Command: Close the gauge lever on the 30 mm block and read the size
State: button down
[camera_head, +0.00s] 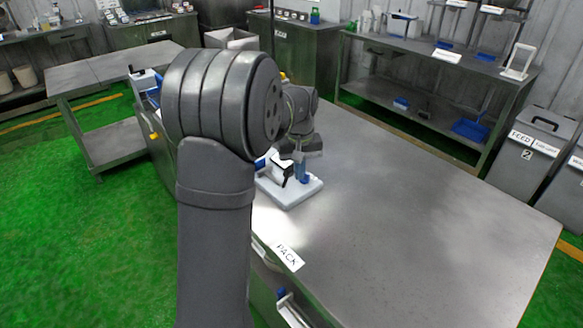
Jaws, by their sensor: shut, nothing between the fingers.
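The gauge stands on a white base plate (298,193) on the metal bench, with a white upright part (267,169) and a dark lever-like part (287,175). My gripper (300,154) points down just above and at the gauge, shut and empty. Its fingertips are small and hard to make out. I cannot tell whether it touches the lever. My own arm hides the gauge's left side, and no size reading is legible.
The bench top (420,210) is clear to the right of the gauge. A PACK label (287,256) is at its front edge. A shelf bench (440,65) stands behind, and grey bins (535,150) stand at the right. A blue and white item (146,82) is at the left.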

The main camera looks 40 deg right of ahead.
aim_at(291, 168)
jog(key=shift+w+a, duration=0.1)
jog(key=shift+w, duration=2.7)
dwell(0.9)
jog(key=shift+s, duration=0.1)
jog(key=shift+s, duration=0.9)
jog(key=shift+r, duration=3.55)
jog(key=shift+f, duration=0.1)
